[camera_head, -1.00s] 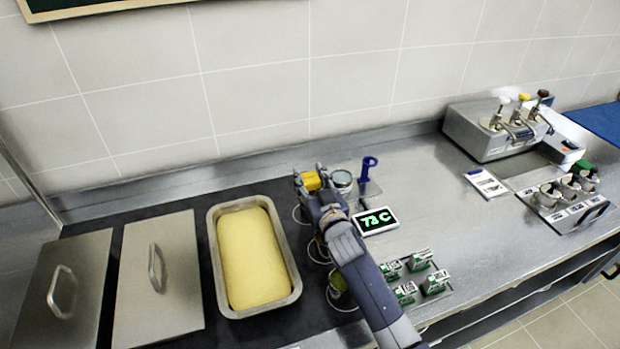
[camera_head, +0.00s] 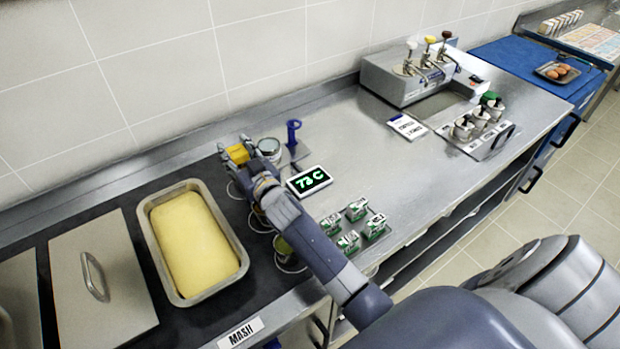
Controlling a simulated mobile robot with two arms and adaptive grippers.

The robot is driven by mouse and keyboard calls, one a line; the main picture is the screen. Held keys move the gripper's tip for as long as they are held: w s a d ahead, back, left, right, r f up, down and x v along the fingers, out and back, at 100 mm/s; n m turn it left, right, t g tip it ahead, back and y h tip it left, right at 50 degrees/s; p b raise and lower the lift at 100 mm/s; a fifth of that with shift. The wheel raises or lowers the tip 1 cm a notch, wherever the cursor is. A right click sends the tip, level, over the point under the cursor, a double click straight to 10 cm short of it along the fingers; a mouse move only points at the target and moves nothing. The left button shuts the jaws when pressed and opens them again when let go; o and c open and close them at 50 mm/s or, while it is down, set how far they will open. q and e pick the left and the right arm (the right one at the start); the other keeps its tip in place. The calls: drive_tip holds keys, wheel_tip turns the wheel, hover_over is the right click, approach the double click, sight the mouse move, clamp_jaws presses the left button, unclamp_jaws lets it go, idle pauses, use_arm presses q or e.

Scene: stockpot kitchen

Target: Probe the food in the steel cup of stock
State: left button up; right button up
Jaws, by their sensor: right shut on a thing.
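My right gripper (camera_head: 238,153) is shut on a yellow block-like handle (camera_head: 239,155), which looks like the probe's. It is at the back of a row of round cups on the dark counter strip. The probe's tip is hidden, so I cannot tell which cup it is in or how deep. Cup rims show beside my forearm, one by the wrist (camera_head: 235,190) and one with greenish contents (camera_head: 287,247) nearer the front. A white readout (camera_head: 309,181) just right of my wrist shows "73 C" in green. My left gripper is not in view.
A tray of yellow mash (camera_head: 245,262) lies left of the cups, beside a steel lid (camera_head: 100,285). Green-and-white cartons (camera_head: 374,227) stand to the right. The middle steel counter is clear.

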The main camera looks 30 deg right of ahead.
drive_tip(key=shift+r, duration=0.1)
wheel_tip(320, 180, up, 9)
drive_tip(key=p, duration=0.8)
drive_tip(key=shift+d, duration=0.1)
idle(0.3)
